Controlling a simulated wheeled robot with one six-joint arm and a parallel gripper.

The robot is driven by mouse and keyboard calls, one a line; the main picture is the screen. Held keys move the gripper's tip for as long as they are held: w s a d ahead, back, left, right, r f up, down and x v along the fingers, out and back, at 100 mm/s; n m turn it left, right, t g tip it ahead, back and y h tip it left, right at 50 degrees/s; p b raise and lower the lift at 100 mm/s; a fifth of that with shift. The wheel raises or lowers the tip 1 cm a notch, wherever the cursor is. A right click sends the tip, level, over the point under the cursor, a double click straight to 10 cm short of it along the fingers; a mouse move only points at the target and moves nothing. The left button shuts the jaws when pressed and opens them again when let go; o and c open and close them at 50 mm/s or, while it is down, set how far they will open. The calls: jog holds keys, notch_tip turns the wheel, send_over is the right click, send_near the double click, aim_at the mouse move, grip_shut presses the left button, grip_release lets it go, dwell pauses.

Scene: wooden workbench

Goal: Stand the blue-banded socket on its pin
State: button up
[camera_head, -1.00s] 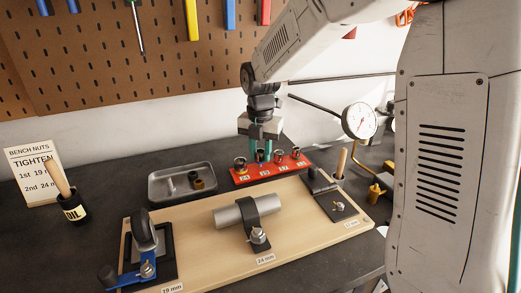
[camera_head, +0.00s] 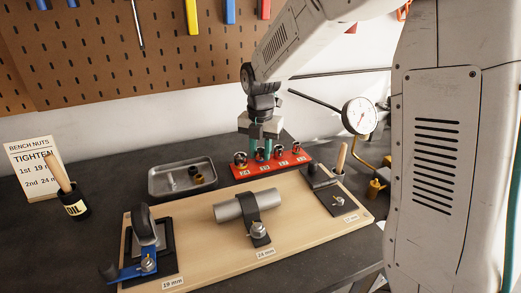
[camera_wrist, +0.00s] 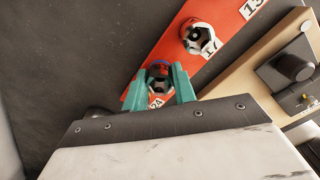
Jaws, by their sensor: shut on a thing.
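The blue-banded socket (camera_wrist: 158,70) shows in the wrist view between the teal fingertips of my gripper (camera_wrist: 160,77). My gripper is shut on it. In the head view my gripper (camera_head: 260,157) points down at the left part of the red socket rail (camera_head: 272,170). The held socket (camera_head: 260,155) shows there between the fingers, close above the rail. Whether it sits fully on a pin or is clear of it cannot be told. Its lower part is hidden by the fingers.
A grey tray (camera_head: 157,188) with small parts lies left. The wooden board (camera_head: 200,250) with clamps is in front. A dial gauge (camera_head: 359,116) stands right.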

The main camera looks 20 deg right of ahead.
jog(key=shift+f, duration=0.25)
jog(key=o, duration=1.1)
